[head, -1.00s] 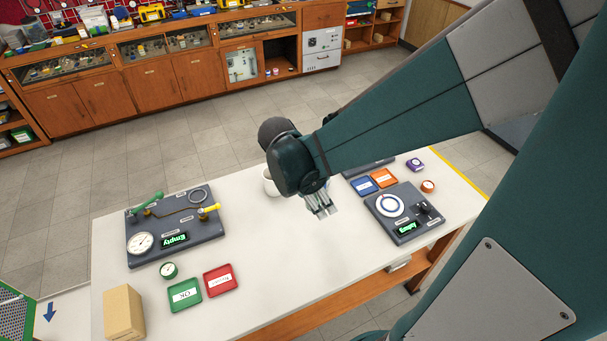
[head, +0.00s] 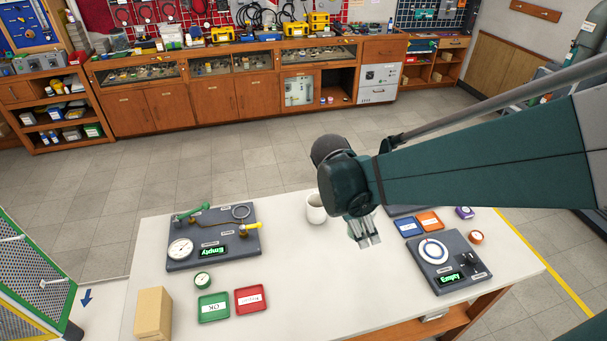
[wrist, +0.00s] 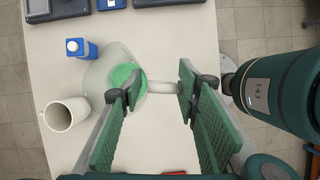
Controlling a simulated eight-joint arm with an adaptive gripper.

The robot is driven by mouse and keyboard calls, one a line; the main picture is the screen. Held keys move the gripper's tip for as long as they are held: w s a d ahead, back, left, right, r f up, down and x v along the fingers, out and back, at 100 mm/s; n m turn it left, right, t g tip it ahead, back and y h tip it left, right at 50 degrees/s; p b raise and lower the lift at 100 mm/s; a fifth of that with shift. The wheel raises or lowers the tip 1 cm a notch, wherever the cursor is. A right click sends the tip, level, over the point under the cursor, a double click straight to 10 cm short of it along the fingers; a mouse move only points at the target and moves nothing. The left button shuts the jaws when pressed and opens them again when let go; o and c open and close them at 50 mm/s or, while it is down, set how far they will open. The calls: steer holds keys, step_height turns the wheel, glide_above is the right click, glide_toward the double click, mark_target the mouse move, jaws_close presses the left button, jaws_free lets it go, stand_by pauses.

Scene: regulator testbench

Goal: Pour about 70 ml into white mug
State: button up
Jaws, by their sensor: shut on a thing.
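The white mug (head: 315,211) stands upright on the table, left of my gripper. It also shows at the left in the wrist view (wrist: 58,118), and its inside looks empty. My gripper (wrist: 158,88) is shut on the handle of a clear jug (wrist: 97,77) with green liquid in it. The jug is right of the mug and apart from it in the wrist view. Whether its base touches the table is unclear. In the head view my gripper (head: 364,240) points down over the table, and the jug cannot be made out.
A gauge panel (head: 214,238) is at the left and a dial panel (head: 447,263) at the right. Green (head: 213,307) and red (head: 250,299) trays lie in front; the centre front is clear.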

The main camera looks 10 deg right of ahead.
steer(key=shift+r, duration=0.8)
steer(key=w+a+m+g+y, duration=0.1)
steer(key=w+m+g+y, duration=0.15)
steer(key=w+m, duration=1.1)
steer(key=w+a+m+g+y, duration=0.1)
steer(key=w+a+m+y, duration=0.2)
steer(key=w, duration=1.9)
step_height(320, 180, down, 12)
steer(key=d+m, duration=0.1)
steer(key=shift+b, duration=0.35)
steer(key=shift+m, duration=0.25)
